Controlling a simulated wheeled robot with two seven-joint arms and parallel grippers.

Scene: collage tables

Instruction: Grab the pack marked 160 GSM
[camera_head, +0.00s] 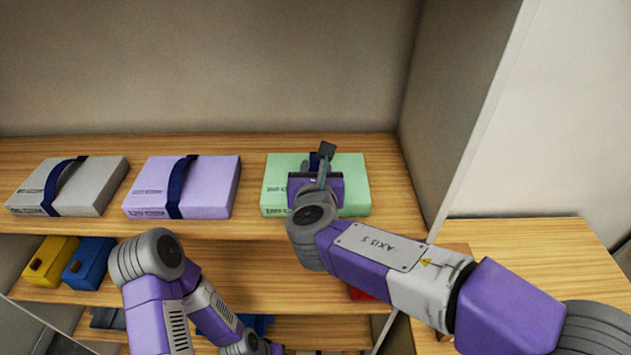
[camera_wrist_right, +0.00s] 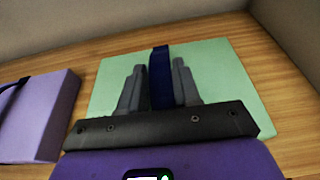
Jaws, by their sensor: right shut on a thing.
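A green pack (camera_head: 352,180) with a dark blue strap lies flat on the upper shelf, at the right end of a row of three. Its front lettering is partly hidden by my right arm and too small to read. My right gripper (camera_head: 323,165) is over this pack, shut on its strap. In the right wrist view the strap (camera_wrist_right: 160,80) stands between the two fingers of my right gripper (camera_wrist_right: 159,78), with the green pack (camera_wrist_right: 225,75) beneath. A purple pack (camera_head: 212,183) and a grey pack (camera_head: 92,188) lie to the left. My left gripper is out of view.
The wooden shelf (camera_head: 255,228) has a grey side wall (camera_head: 455,110) close to the right of the green pack. Yellow (camera_head: 50,262) and blue (camera_head: 90,264) boxes sit on the shelf below. A wooden surface (camera_head: 540,250) at right is bare where visible.

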